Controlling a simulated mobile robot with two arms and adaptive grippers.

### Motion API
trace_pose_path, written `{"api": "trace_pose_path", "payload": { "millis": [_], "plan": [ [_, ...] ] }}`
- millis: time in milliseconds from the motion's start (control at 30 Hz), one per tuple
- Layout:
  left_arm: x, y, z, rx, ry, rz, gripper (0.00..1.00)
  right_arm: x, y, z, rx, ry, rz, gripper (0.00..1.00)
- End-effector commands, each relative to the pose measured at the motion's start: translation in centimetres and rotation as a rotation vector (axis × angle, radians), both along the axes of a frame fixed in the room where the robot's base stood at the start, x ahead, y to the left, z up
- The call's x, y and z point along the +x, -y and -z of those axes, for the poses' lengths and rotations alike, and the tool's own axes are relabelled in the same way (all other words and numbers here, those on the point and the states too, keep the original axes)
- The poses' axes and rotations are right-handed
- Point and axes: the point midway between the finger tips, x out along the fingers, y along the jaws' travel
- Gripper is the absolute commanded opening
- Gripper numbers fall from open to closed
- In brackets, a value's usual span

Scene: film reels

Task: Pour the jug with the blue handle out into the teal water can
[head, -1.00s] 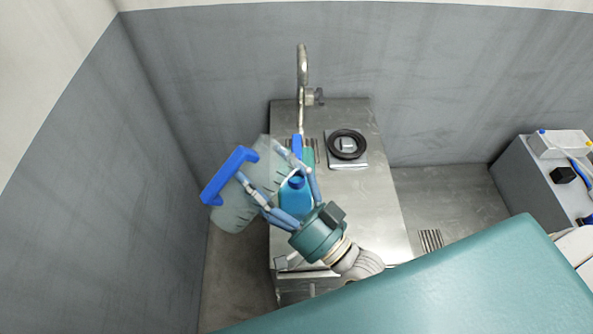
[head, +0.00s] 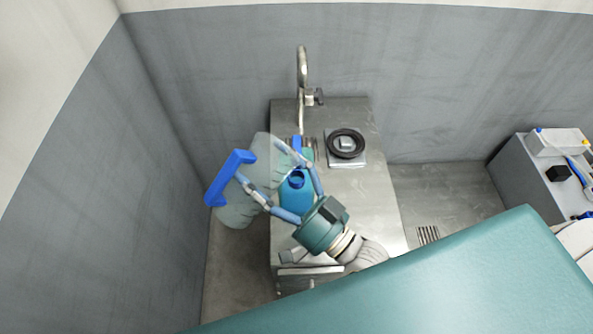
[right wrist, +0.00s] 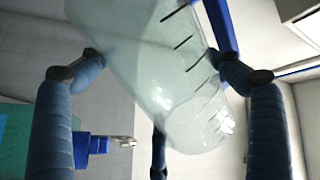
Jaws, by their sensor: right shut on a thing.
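The clear jug (head: 238,206) with the blue handle (head: 230,178) is in my right gripper (head: 264,166), whose blue fingers are shut around its body. It is tilted in the head view, its handle to the left. In the right wrist view the jug (right wrist: 150,65) fills the middle, between the fingers. The teal-blue water can (head: 296,203) stands on the metal counter, its round blue neck (head: 297,178) facing up. It is just right of the jug, partly hidden by the fingers. I cannot tell whether liquid is in the jug. My left gripper is not in view.
A metal tap (head: 303,70) rises at the back of the counter (head: 365,205). A black ring (head: 346,144) lies on a plate right of the can. Grey walls close in left and behind. A grey cabinet (head: 520,180) with items stands far right.

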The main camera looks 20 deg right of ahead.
Motion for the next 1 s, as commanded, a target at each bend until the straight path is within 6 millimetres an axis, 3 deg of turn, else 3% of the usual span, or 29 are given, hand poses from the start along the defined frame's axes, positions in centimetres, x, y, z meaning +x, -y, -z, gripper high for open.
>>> {"api": "trace_pose_path", "payload": {
  "millis": [1000],
  "plan": [
    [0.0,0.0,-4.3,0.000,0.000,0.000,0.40,0.1,0.4,-2.2,-0.187,0.056,0.000,0.49]
  ]
}}
